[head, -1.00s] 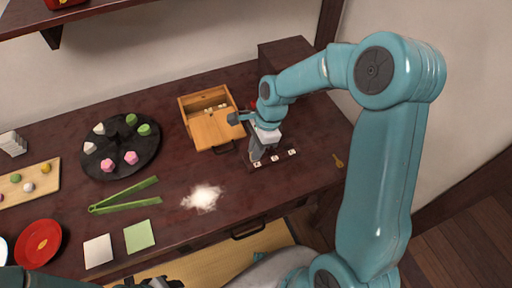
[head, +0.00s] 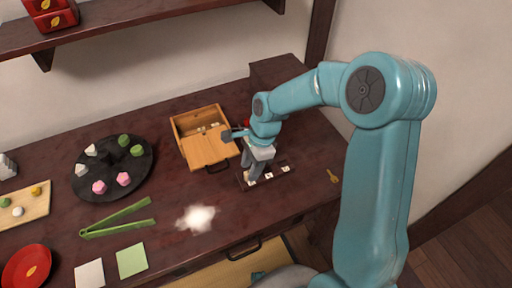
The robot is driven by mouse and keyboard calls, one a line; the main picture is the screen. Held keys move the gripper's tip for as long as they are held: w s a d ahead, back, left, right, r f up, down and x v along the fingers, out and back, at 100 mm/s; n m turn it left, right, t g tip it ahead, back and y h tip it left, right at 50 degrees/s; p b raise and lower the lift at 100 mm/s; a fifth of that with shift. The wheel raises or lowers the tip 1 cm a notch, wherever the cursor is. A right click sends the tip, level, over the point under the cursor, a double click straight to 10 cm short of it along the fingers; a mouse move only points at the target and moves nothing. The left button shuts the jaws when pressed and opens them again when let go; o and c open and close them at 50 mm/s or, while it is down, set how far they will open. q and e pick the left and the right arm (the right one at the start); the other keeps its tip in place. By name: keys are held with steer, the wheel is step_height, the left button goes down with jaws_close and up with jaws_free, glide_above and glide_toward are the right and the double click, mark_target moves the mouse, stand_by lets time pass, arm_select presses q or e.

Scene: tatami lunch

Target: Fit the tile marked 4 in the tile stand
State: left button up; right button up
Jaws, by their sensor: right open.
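The tile stand (head: 277,177) is a dark, low strip at the right part of the table, with several small white tiles along it. Their marks are too small to read, so I cannot tell which is the tile marked 4. My right gripper (head: 252,173) points down at the stand's left part, its fingers open. The fingers partly hide the stand, and I cannot tell whether a tile is between them. More small pale tiles (head: 213,126) lie in the open wooden box (head: 176,122) behind. My left gripper is not in view.
A black round tray (head: 80,187) holds pink, green and white sweets. Green tongs (head: 118,216), a white powder patch (head: 196,218) and paper squares (head: 131,260) lie in front. A gold key-like item (head: 333,176) lies at right. A shelf (head: 130,17) overhangs the back.

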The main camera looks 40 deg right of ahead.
steer(key=p+v, duration=0.1)
steer(key=v, duration=1.4)
steer(key=shift+p, duration=0.35)
steer(key=shift+s+r, duration=0.1)
steer(key=shift+s, duration=0.05)
